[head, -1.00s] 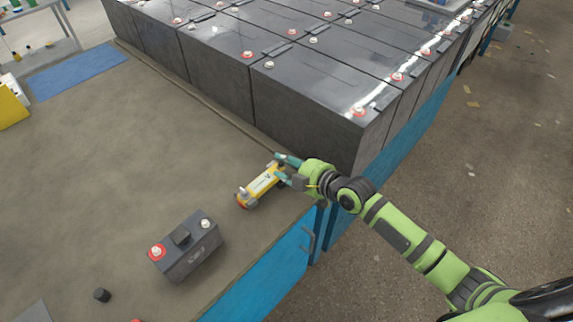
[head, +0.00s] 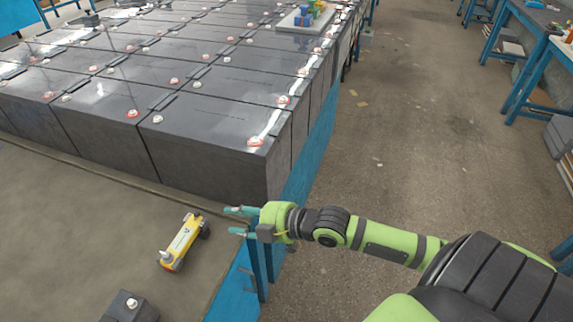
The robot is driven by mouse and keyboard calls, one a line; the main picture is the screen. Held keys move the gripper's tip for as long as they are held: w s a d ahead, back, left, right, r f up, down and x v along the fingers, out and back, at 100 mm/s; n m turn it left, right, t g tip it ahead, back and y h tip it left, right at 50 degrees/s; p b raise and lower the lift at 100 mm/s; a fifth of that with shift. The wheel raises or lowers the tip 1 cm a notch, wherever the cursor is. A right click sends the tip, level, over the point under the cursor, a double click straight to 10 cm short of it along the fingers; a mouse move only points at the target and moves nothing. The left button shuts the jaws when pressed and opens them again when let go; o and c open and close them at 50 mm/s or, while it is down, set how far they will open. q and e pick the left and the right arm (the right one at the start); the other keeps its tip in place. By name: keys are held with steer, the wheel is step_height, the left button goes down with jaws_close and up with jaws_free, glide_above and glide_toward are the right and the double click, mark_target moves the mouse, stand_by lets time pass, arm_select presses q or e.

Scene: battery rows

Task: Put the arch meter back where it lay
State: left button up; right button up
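The arch meter, a yellow tool with a pale label and dark and light end pieces (head: 182,246), lies on the grey-brown bench top (head: 70,230) near its right edge, in front of the battery row. My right gripper (head: 234,221) is just right of the meter, over the bench's right edge. Its two teal fingers point left, spread apart with nothing between them, and a gap separates them from the meter. My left gripper is not in view.
Large dark batteries (head: 205,150) with red and white terminals stand in rows behind the meter. A small dark battery (head: 128,308) is at the bottom left. A tray (head: 300,20) with coloured blocks rests on the far batteries. Open floor (head: 410,150) lies to the right.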

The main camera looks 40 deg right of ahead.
steer(key=s+d+f+m+g+h, duration=0.1)
steer(key=s+d+f+m+h, duration=0.2)
steer(key=f, duration=0.8)
steer(key=s+d+f+m+g+h, duration=0.2)
steer(key=s+d+f, duration=0.25)
steer(key=f, duration=0.55)
steer(key=s+d+f+m+g+h, duration=0.1)
steer(key=s+d+f+m+h, duration=0.2)
steer(key=f, duration=0.8)
steer(key=s+a+f+m+g, duration=0.1)
steer(key=s+a+f+g, duration=0.1)
steer(key=s+f, duration=0.3)
steer(key=s+a+f+m+g, duration=0.1)
steer(key=s+f, duration=0.4)
steer(key=s, duration=0.8)
steer(key=s+a+f+g, duration=0.3)
steer(key=s+a+f, duration=0.1)
steer(key=s, duration=0.5)
steer(key=shift+s+f+m+g+y, duration=0.3)
steer(key=shift+s+f+m+g, duration=0.1)
steer(key=shift+f, duration=0.3)
steer(key=shift+a, duration=0.1)
